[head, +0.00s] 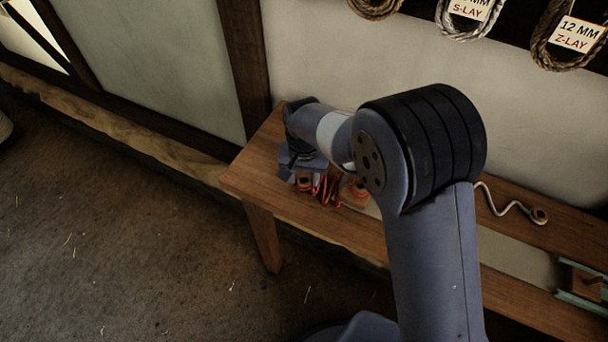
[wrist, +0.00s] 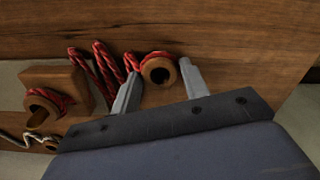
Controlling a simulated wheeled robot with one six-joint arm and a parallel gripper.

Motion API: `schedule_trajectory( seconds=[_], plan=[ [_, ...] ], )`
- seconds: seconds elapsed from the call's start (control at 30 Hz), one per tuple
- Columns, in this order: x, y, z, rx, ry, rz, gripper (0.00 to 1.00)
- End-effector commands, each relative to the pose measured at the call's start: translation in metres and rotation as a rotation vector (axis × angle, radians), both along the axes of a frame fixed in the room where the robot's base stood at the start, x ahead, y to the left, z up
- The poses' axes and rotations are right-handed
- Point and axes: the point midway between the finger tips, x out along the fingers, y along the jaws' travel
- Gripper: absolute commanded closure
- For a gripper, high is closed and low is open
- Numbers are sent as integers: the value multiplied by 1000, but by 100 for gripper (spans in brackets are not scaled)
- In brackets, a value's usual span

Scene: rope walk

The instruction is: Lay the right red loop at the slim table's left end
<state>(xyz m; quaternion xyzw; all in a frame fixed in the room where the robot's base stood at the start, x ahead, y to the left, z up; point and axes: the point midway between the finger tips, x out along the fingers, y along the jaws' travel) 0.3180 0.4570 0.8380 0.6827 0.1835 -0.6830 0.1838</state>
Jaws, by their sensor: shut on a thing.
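A red rope (head: 325,190) lies in zigzag folds between two wooden rings wrapped by its red end loops. One loop with its ring (wrist: 160,70) is between the fingers of my gripper (wrist: 158,86), which is shut on it; in the head view this loop (head: 303,184) is the one nearer the table's left end. The other loop and ring (wrist: 42,104) are at a wooden block (wrist: 62,80), farther right in the head view. The slim wooden table (head: 260,185) shows its left end bare. I cannot tell whether the held ring touches the tabletop.
A pale hooked cord (head: 510,208) with a ring lies on the table right of my arm. A wooden block with teal rails (head: 585,285) is at the far right. Rope coils (head: 565,45) hang on the wall behind. Open floor (head: 130,250) is at left.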

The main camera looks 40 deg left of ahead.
Motion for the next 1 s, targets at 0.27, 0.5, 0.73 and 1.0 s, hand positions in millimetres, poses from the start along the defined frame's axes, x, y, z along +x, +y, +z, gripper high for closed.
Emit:
schedule_trajectory(
  seconds=[0.27, 0.5, 0.73, 1.0],
  plan=[
    [0, 0, 0, 0, 0, 0, 36],
    [0, 0, 0, 0, 0, 0, 32],
    [1, 1, 19, 4, -2, 0, 32],
    [1, 1, 74, 5, -3, 0, 32]
  ],
)
